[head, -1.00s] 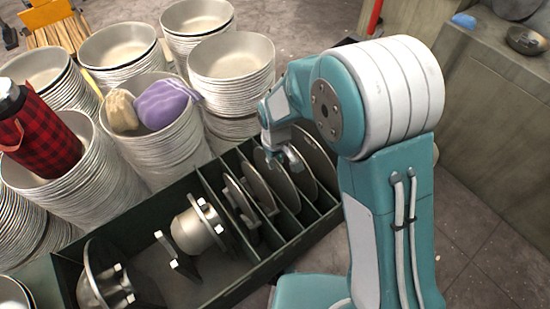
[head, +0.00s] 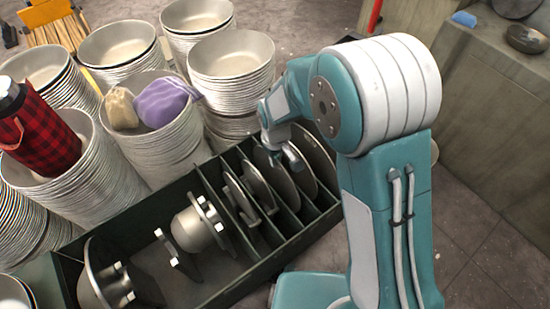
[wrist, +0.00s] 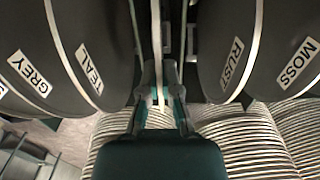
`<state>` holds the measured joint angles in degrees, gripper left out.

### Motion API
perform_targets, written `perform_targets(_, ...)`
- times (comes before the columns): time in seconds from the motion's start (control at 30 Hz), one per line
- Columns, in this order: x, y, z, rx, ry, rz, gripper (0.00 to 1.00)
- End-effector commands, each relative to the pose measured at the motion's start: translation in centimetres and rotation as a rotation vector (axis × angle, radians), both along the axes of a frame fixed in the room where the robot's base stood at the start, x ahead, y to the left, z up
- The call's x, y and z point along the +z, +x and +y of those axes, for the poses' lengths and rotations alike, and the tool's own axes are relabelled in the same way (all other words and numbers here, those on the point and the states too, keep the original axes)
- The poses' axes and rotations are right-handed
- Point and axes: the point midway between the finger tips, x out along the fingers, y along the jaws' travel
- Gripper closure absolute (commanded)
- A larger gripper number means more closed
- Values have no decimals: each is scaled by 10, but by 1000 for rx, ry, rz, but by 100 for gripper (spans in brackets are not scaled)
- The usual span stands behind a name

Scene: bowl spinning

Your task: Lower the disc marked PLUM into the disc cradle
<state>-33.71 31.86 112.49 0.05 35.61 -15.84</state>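In the wrist view, a thin disc (wrist: 157,40) stands edge-on between the two fingers of my gripper (wrist: 160,85), which look closed on its rim. Its face is turned away, so I cannot read its marking. Discs marked TEAL (wrist: 92,72) and GREY (wrist: 30,72) are to the left. Discs marked RUST (wrist: 232,65) and MOSS (wrist: 297,62) are to the right. No PLUM label is readable. In the head view my gripper (head: 292,158) is low over the discs at the right end of a dark green divided crate (head: 238,290). I cannot make out the cradle.
Stacks of metal bowls (head: 232,85) line the crate's far side. One holds a purple pouch (head: 166,100) and a beige pouch (head: 121,108); another holds a red plaid flask (head: 40,135). Metal hubs (head: 198,228) lie in the crate's left part. Floor right of my arm is clear.

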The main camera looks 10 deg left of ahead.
Motion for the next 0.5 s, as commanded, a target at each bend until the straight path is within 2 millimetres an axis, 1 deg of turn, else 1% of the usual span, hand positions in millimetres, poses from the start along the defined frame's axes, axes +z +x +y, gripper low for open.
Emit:
perform_targets(0.23,1,0,0,0,1,-1,100)
perform_targets(0.5,8,0,0,0,1,-1,100)
